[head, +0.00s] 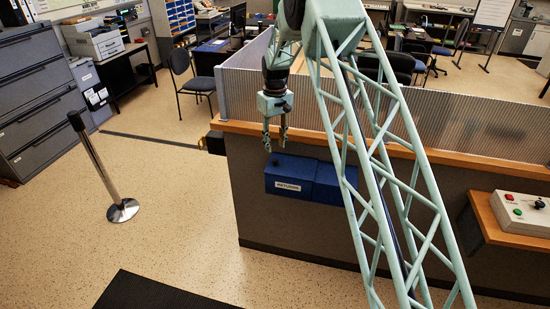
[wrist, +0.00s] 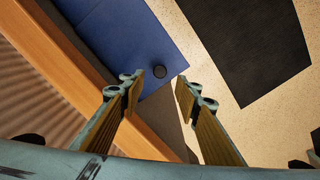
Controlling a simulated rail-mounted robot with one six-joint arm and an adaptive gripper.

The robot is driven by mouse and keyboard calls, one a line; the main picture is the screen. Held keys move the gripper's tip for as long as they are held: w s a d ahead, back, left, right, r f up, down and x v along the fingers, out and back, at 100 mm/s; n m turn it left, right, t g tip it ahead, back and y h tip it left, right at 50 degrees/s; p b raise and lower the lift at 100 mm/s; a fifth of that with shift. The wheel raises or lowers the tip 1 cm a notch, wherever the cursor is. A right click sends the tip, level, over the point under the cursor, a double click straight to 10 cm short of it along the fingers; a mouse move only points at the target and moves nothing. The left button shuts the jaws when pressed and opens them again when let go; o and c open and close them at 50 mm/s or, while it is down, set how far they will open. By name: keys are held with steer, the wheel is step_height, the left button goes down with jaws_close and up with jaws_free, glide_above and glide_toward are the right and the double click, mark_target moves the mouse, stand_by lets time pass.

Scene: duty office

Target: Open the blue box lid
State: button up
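The blue box (head: 318,181) is fixed to the front of the counter, with a white label on its front at the left; its lid looks closed. In the wrist view the blue lid (wrist: 135,38) fills the upper middle, with a round dark knob (wrist: 160,71) near its corner. My gripper (head: 274,146) hangs above the left end of the box, fingers pointing down. In the wrist view my gripper (wrist: 160,83) is open and empty, with the knob seen between and just beyond its fingertips, apart from them.
The counter's wooden ledge (head: 460,158) and ribbed screen (head: 460,122) stand behind the box. A control panel (head: 522,212) with buttons sits on a shelf at right. A metal post (head: 103,170) stands at left. A black mat (head: 160,292) lies on otherwise clear floor.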

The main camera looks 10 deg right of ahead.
mark_target(275, 160)
steer(key=shift+f+p, duration=0.4)
steer(key=shift+f, duration=3.55)
steer(key=shift+c, duration=0.7)
jaws_close()
